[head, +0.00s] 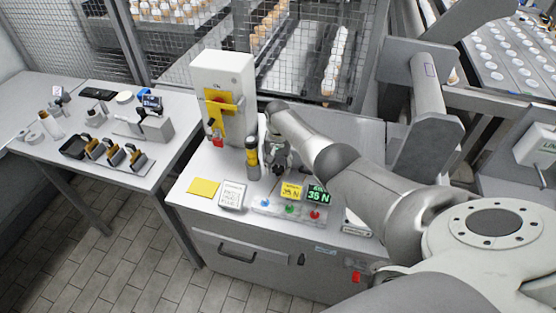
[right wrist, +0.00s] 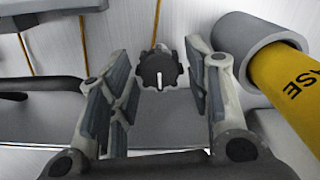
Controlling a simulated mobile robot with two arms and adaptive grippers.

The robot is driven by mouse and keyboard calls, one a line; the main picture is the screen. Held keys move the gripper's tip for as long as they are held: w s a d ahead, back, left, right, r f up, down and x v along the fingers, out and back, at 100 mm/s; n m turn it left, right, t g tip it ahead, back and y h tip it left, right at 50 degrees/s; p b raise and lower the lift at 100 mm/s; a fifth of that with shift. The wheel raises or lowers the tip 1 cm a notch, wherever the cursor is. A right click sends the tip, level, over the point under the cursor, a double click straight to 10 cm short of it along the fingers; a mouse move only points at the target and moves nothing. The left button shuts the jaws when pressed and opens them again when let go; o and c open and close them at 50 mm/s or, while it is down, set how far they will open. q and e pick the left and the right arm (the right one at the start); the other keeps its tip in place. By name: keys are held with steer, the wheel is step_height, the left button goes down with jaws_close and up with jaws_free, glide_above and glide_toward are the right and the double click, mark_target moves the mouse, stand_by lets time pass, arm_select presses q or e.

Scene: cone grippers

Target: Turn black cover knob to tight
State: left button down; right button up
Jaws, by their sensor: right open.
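The black cover knob (right wrist: 158,70) shows in the right wrist view. It is round with a scalloped rim and a white pointer line that stands nearly upright. My right gripper (right wrist: 156,62) is open, with one finger on each side of the knob and a visible gap to it on both sides. In the head view my right gripper (head: 277,160) is over the counter, beside a yellow and black cylinder (head: 252,158). I cannot make out the knob in the head view. My left gripper is not in view.
The yellow cylinder in a grey collar (right wrist: 268,45) is close on the right in the wrist view. A white unit with a yellow handle (head: 236,70) stands at the counter's back. Green and yellow displays (head: 318,194) stand near the front. A side table (head: 100,165) is at left.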

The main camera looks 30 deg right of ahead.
mark_target(278, 168)
step_height(278, 168, up, 12)
stand_by(0.6)
stand_by(0.5)
